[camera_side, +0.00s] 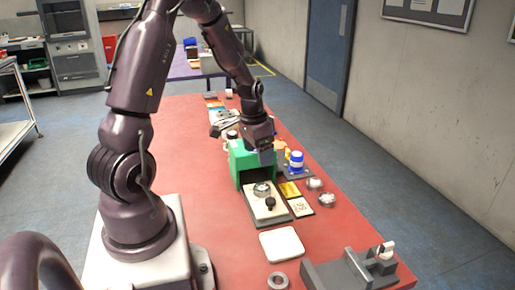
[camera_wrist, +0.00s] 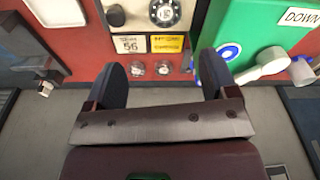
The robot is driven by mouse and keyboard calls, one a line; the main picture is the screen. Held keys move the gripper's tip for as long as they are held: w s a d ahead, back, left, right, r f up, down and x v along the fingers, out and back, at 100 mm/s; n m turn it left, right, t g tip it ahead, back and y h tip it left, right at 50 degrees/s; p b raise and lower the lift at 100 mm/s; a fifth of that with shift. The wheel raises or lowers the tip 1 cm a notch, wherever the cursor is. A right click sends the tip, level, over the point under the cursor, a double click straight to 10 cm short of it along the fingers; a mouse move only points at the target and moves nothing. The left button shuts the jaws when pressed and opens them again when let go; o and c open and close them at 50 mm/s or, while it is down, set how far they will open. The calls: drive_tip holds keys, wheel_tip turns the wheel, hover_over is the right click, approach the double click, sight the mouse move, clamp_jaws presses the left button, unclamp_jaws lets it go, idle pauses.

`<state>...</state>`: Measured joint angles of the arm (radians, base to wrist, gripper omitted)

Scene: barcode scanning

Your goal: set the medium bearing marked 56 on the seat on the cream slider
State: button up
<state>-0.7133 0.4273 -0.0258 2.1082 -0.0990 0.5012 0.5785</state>
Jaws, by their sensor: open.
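The cream slider (camera_side: 256,211) sticks out of the front of the green housing (camera_side: 241,160) and has a black knob (camera_side: 270,203). A round metal piece (camera_side: 262,190) is at its seat; in the wrist view it is a dark-ringed disc (camera_wrist: 165,13) whose mark I cannot read surely. My gripper (camera_wrist: 162,60) is open and empty, above the table by the housing (camera_side: 266,157).
A card reading 56 (camera_wrist: 129,45) and a yellow card (camera_wrist: 167,43) lie beside the slider. A white pad (camera_side: 282,245), a grey ring (camera_side: 278,281) and a dark grey fixture (camera_side: 345,275) are nearer the front. A blue-and-white container (camera_side: 296,161) stands right of the housing.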

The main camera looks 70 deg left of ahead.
drive_tip(key=d+r+m+t, duration=0.1)
drive_tip(key=d+r+t, duration=0.1)
drive_tip(key=d+r, duration=1.15)
drive_tip(key=s+d+r+m+t, duration=0.1)
drive_tip(key=s+d+r+t, duration=0.1)
drive_tip(key=s+d+r, duration=0.4)
drive_tip(key=s+d, duration=0.2)
drive_tip(key=shift+s+d+r, duration=0.2)
drive_tip(key=shift+s+d, duration=0.15)
drive_tip(key=shift+s, duration=0.05)
